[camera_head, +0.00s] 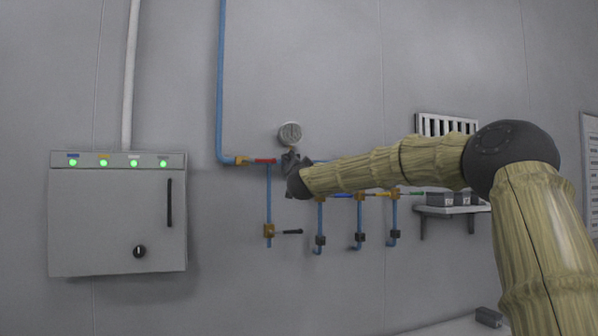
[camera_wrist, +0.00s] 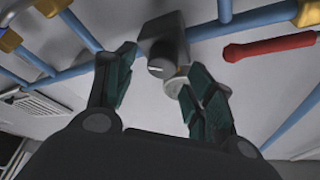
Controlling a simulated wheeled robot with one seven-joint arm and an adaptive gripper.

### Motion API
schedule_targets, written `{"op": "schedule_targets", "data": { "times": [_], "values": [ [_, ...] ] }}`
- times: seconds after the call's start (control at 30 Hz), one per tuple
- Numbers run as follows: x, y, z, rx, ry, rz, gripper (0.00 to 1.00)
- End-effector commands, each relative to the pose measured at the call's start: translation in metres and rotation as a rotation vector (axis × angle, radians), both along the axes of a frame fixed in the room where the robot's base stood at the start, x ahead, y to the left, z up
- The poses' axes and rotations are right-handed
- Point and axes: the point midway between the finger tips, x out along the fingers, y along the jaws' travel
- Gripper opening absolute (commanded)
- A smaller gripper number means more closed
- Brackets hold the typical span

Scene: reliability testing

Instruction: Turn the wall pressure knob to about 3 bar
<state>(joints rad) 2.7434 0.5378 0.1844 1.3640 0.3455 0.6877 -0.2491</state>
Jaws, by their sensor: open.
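The pressure knob (camera_wrist: 158,68) is a small grey round knob with a pale mark, on a grey block (camera_wrist: 165,32) in the wrist view. My gripper (camera_wrist: 160,66) is open, with one dark green finger on each side of the knob. I cannot tell whether either finger touches it. In the head view my gripper (camera_head: 292,160) is at the wall pipes and hides the knob. A round pressure gauge (camera_head: 290,134) is just above it; its reading is too small to tell.
A red-handled valve (camera_head: 264,161) is close to the left of my gripper and also shows in the wrist view (camera_wrist: 268,46). Blue pipes (camera_head: 268,200) run around it. A grey cabinet (camera_head: 118,225) is at left; a small shelf (camera_head: 455,210) is at right.

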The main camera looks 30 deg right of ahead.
Motion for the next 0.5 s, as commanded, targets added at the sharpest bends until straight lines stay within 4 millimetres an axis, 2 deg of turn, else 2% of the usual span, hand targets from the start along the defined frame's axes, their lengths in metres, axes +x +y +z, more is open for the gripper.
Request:
{"op": "schedule_targets", "data": {
  "times": [0.5],
  "values": [
    [-0.066, 0.035, -0.023, 0.001, 0.001, 0.000, 0.54]
  ]
}}
